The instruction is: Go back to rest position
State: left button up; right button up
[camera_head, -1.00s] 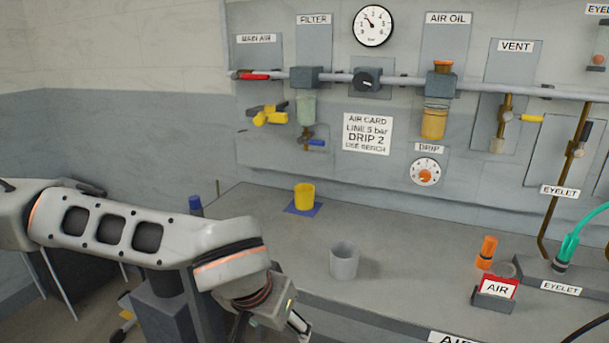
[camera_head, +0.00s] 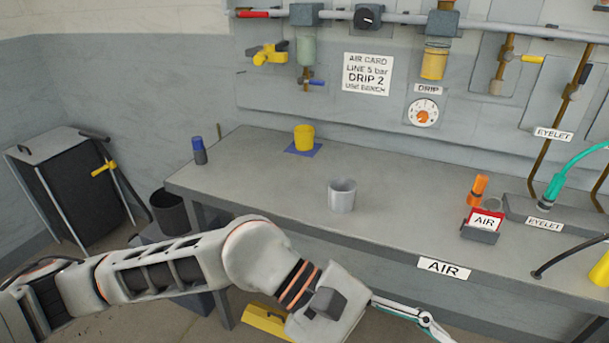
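My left arm reaches in from the lower left, low in front of the bench (camera_head: 260,200). My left gripper (camera_head: 425,318) points right, below the bench's front edge near the AIR label. Only a slim part of its fingers shows, so its opening cannot be told, and no object shows in it. My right gripper is out of view.
On the bench stand a yellow cup (camera_head: 304,137) on a blue mat, a grey cup (camera_head: 342,195), a blue-capped bottle (camera_head: 199,150), an orange bottle (camera_head: 478,188) and an AIR card holder (camera_head: 482,225). A black bin (camera_head: 170,212) and cart (camera_head: 75,185) stand left. A yellow object (camera_head: 268,320) lies below.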

pick_arm(q)
notch_tip(320, 180, up, 6)
jog(key=d+n+g+h, duration=0.1)
jog(key=d+n+h, duration=0.1)
jog(key=n+h, duration=0.35)
jog(key=w+a+r+n+t+h, duration=0.2)
jog(key=w+r+n+t+h, duration=0.3)
jog(key=w+n, duration=0.5)
jog(key=w+a+f+n+t+y, duration=0.2)
jog(key=w+a+f+n+t, duration=0.35)
jog(key=n+t, duration=0.55)
jog(key=w+a+f+n+t+y, duration=0.3)
jog(key=w+a+f+n+t, duration=0.25)
jog(key=n, duration=0.95)
jog(key=a+f+n+t+y, duration=0.1)
jog(key=a+f+n+y, duration=0.5)
jog(key=f, duration=0.4)
jog(key=a+f+n+y, duration=0.5)
jog(key=a+f+n, duration=0.25)
jog(key=f, duration=0.35)
jog(key=s+a+f+n+g+y, duration=0.1)
jog(key=s+a+f+n+g, duration=0.1)
jog(key=s+a+f+n, duration=0.2)
jog(key=s+a+f+n+g+y, duration=0.2)
jog(key=s+a+f+n, duration=0.2)
jog(key=s+f, duration=0.5)
notch_tip(320, 180, down, 4)
jog(key=shift+s+a+f+g, duration=0.15)
jog(key=shift+a+g, duration=0.2)
jog(key=shift+a, duration=0.45)
